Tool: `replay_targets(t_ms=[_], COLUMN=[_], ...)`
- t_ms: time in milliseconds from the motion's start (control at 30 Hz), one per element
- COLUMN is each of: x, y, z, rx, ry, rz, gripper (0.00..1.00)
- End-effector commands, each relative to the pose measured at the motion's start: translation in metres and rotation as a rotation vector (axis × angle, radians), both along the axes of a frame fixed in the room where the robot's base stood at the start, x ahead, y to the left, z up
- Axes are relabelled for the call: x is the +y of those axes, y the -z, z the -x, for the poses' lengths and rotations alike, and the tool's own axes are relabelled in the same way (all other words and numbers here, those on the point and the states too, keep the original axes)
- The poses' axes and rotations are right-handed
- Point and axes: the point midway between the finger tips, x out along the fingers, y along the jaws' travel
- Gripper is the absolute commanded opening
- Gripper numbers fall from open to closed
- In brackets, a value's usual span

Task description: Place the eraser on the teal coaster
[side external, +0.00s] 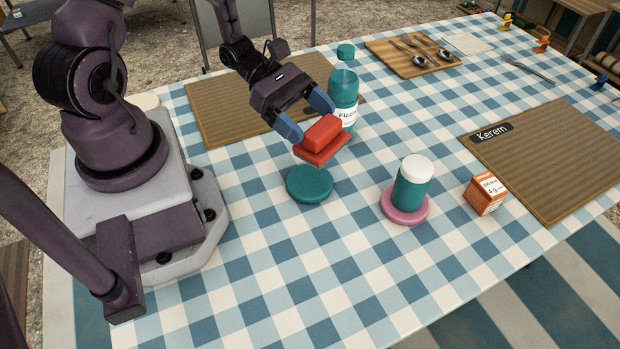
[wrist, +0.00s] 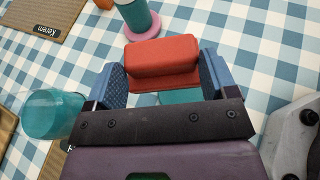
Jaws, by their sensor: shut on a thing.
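The red eraser (side external: 321,140), a block with a wider base, is held between the blue fingertips of my gripper (side external: 306,128). It is above the table and slightly tilted in the side view. In the wrist view the eraser (wrist: 162,62) fills the space between the two fingers of my gripper (wrist: 162,80). The teal coaster (side external: 310,184), a round disc, lies on the checked cloth below and slightly left of the eraser in the side view. In the wrist view only part of the coaster (wrist: 180,96) shows beneath the eraser.
A teal bottle (side external: 343,92) stands close behind my gripper. A white-lidded teal jar (side external: 412,188) stands on a pink coaster (side external: 405,208). An orange box (side external: 485,193) and a brown mat (side external: 560,155) are to the right. Cloth in front of the teal coaster is clear.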

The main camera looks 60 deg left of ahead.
Motion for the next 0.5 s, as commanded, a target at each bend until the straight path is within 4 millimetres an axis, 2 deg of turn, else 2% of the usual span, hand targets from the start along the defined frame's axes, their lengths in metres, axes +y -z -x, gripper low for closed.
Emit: replay_targets(t_ms=[67, 167, 500], x=[0.012, 0.008, 0.006], y=[-0.001, 0.001, 0.037], z=[0.01, 0.018, 0.02], rx=[0.001, 0.001, 0.001], ry=[0.0, 0.047, 0.066], rz=[0.005, 0.014, 0.019], gripper=[0.55, 0.55, 0.55])
